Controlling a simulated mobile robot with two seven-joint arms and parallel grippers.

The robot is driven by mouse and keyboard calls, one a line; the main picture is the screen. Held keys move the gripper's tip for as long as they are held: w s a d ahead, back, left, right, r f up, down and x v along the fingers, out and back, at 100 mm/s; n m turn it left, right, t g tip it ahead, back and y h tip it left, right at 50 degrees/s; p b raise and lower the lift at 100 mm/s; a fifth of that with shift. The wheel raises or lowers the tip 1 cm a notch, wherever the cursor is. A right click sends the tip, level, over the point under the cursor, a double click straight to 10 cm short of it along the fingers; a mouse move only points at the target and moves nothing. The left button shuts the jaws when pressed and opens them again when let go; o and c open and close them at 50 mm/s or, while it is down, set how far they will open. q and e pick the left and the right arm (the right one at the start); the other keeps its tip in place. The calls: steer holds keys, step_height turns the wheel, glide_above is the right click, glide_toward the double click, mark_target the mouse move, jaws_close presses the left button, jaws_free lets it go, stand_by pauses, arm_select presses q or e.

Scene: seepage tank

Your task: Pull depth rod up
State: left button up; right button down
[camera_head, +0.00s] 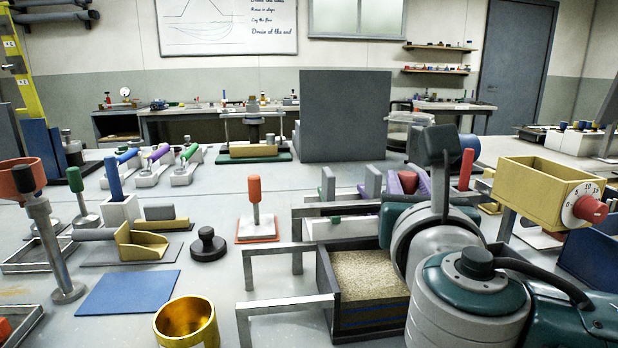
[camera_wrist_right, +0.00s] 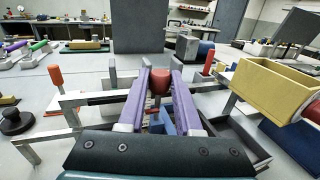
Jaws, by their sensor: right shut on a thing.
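My right gripper (camera_head: 415,180) has purple fingers and reaches over the right part of the sand-filled tank (camera_head: 327,272). In the right wrist view the fingers (camera_wrist_right: 161,74) are shut on a dark red knob (camera_wrist_right: 160,84), which sits between their tips. The knob (camera_head: 425,181) also shows in the head view, partly behind my wrist. It looks like the top of the depth rod, but its shaft is mostly hidden. A blue piece (camera_wrist_right: 167,122) shows below it between the fingers. My left gripper is not in view.
Grey metal bars (camera_head: 285,303) frame the tank's left side. A yellow box (camera_head: 540,180) with a red dial (camera_head: 590,209) stands close on the right. A red upright handle (camera_head: 466,168) stands behind my wrist. An orange-handled tool (camera_head: 254,192) and a gold cup (camera_head: 187,326) are left.

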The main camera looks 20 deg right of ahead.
stand_by(0.3)
stand_by(0.6)
step_height(320, 180, up, 3)
steer(key=p, duration=0.4)
steer(key=shift+r, duration=0.15)
steer(key=c, duration=0.6)
jaws_free()
